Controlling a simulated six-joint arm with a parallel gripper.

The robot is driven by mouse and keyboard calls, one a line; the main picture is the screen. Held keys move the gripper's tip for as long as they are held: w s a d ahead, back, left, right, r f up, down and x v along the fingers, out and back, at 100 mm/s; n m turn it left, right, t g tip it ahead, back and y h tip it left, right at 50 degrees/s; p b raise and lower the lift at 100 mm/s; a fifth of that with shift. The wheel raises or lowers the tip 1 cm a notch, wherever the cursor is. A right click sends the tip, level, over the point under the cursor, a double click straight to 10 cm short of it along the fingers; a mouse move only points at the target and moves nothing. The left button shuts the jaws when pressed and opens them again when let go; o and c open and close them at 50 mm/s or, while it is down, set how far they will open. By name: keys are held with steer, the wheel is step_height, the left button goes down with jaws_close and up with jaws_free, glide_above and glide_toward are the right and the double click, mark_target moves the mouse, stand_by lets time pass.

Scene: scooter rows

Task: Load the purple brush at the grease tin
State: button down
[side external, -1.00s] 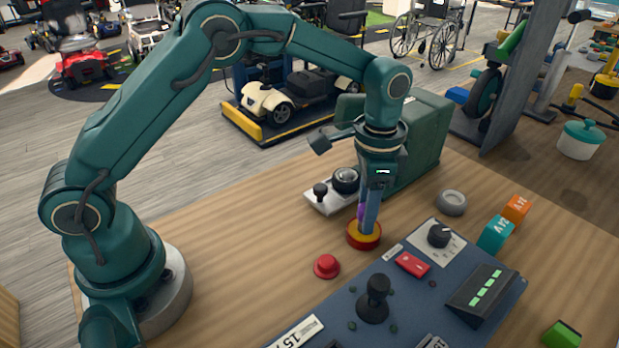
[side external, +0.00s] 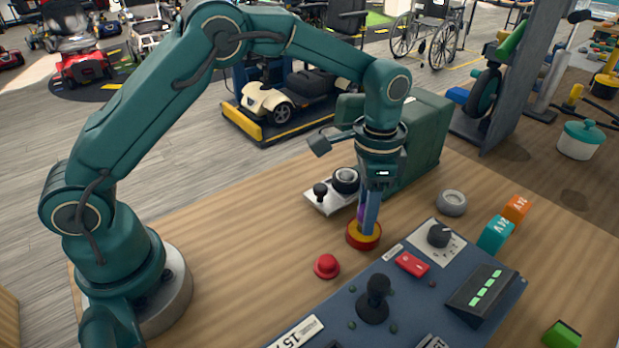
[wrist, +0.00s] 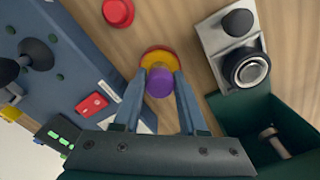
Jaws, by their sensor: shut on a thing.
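The grease tin (side external: 364,238) is a low, round red tin with yellow grease inside. It stands on the wooden bench and also shows in the wrist view (wrist: 158,55). My gripper (side external: 367,225) points straight down over the tin, its fingertips close to the rim. In the wrist view my gripper (wrist: 160,84) is shut on the purple brush (wrist: 160,82), whose round purple top shows between the fingers. The purple brush (side external: 361,214) is mostly hidden by the fingers in the side view. Its lower end is hidden, so contact with the grease cannot be told.
A blue control panel (side external: 330,322) with a joystick lies in front. A red button (side external: 327,266) is left of the tin. A grey ring (side external: 452,202) and teal (side external: 495,234) and orange (side external: 516,210) blocks are right.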

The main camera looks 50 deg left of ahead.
steer(key=shift+f, duration=0.1)
steer(key=shift+r, duration=3.6)
steer(key=shift+w+a+r, duration=0.1)
steer(key=shift+a, duration=0.1)
steer(key=s+a+r+n, duration=0.6)
steer(key=s+a, duration=0.3)
steer(key=a, duration=0.2)
steer(key=shift+s+a+r+n, duration=0.15)
steer(key=shift+a+n, duration=0.2)
steer(key=shift+n, duration=0.35)
